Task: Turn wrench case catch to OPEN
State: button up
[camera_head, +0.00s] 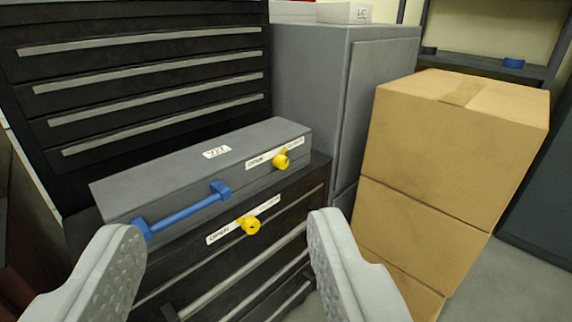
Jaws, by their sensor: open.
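A long grey case (190,170), likely the wrench case, lies on a black drawer chest, with a small white label on its lid and a blue bar handle (187,210) on its front. A yellow catch (281,161) sits on the right of its front, over a white strip (262,159) reading OPEN at its left end. The strip's other end is too small to read. A second yellow catch (251,225) with a similar OPEN strip is lower, on the chest front. My gripper (228,228) is open and empty, its fingers wide apart in the foreground, in front of the chest.
The black chest (284,233) has bar-handled drawers below the case. A taller black drawer cabinet (140,75) rises behind. A grey cabinet (310,75) stands behind right. Stacked cardboard boxes (440,150) stand close on the right. Grey floor shows at lower right.

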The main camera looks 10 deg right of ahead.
jog(key=w+d+f+n+t+y, duration=0.15)
jog(key=w+d, duration=0.35)
jog(key=w, duration=0.7)
jog(key=w+d+f+n+t+h, duration=0.15)
jog(key=w+d, duration=0.25)
jog(key=w, duration=0.7)
jog(key=n+g+y, duration=0.4)
jog(key=g+y, duration=0.2)
jog(key=y, duration=0.5)
send_near(285, 164)
jog(key=x, duration=0.8)
jog(key=shift+a, duration=0.1)
jog(key=c, duration=1)
